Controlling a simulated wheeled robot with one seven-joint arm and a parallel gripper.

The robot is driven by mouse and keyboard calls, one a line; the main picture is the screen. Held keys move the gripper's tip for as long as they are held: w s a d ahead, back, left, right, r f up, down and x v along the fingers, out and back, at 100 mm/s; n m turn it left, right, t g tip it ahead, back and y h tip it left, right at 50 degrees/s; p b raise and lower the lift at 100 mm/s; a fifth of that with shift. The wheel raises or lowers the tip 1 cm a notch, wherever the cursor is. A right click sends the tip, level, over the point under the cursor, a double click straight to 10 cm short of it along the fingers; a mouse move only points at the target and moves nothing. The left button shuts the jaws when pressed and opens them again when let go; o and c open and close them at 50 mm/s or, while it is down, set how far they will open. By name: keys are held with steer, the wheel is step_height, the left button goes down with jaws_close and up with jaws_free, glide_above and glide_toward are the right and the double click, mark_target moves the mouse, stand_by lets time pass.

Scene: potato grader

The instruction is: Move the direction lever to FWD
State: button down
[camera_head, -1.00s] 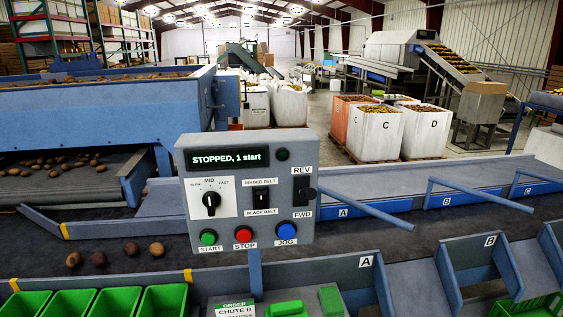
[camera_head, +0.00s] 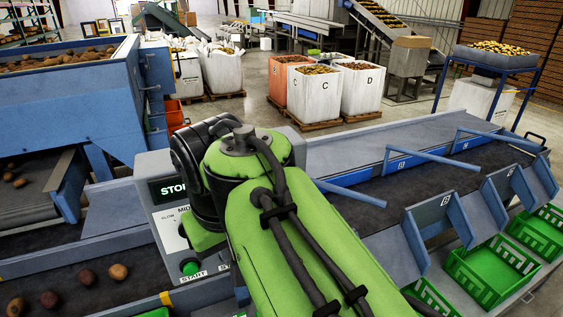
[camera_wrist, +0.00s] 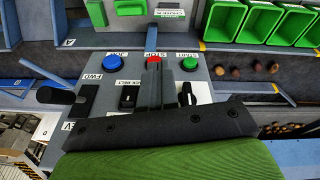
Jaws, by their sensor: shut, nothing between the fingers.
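The control panel (camera_head: 166,215) is mostly covered by my green arm in the head view, which hides the lever there. The wrist view shows the panel (camera_wrist: 105,112) upside down, with FWD above and REV below. The direction lever (camera_wrist: 55,96) is black with a round knob, sticking out at the left of its dark slot. It looks near the slot's middle, between the two labels; its exact setting is unclear. My gripper (camera_wrist: 154,75) is shut and empty, in front of the panel's middle, to the right of the lever and apart from it. Its tips overlap the red STOP button.
The blue JOG button (camera_wrist: 112,64) and green START button (camera_wrist: 189,63) flank the fingers. The black belt switch (camera_wrist: 128,98) and speed knob (camera_wrist: 187,95) are close by. Green crates (camera_head: 490,262) and blue chute dividers (camera_head: 430,228) stand at the right.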

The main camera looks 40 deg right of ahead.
steer(key=w+d+r+g+p, duration=0.1)
steer(key=w+d+r+p, duration=0.4)
steer(key=d+r, duration=0.3)
steer(key=s+d+r+m+y+p, duration=0.15)
steer(key=d+r+p, duration=0.25)
steer(key=d+r, duration=0.6)
steer(key=shift+m, duration=0.25)
steer(key=f, duration=0.3)
steer(key=d+f, duration=0.1)
steer(key=f, duration=0.5)
steer(key=shift+d+f, duration=0.1)
steer(key=shift+d, duration=0.2)
steer(key=f+b, duration=0.1)
steer(key=f, duration=0.1)
steer(key=f+b, duration=0.1)
steer(key=f, duration=0.1)
steer(key=a+f+b, duration=0.1)
steer(key=f+b, duration=0.1)
steer(key=shift+s+f, duration=0.1)
steer(key=shift+s, duration=0.3)
steer(key=shift+s+a+f, duration=0.1)
steer(key=shift+s+f, duration=0.05)
steer(key=shift+s, duration=0.1)
steer(key=shift+w, duration=0.1)
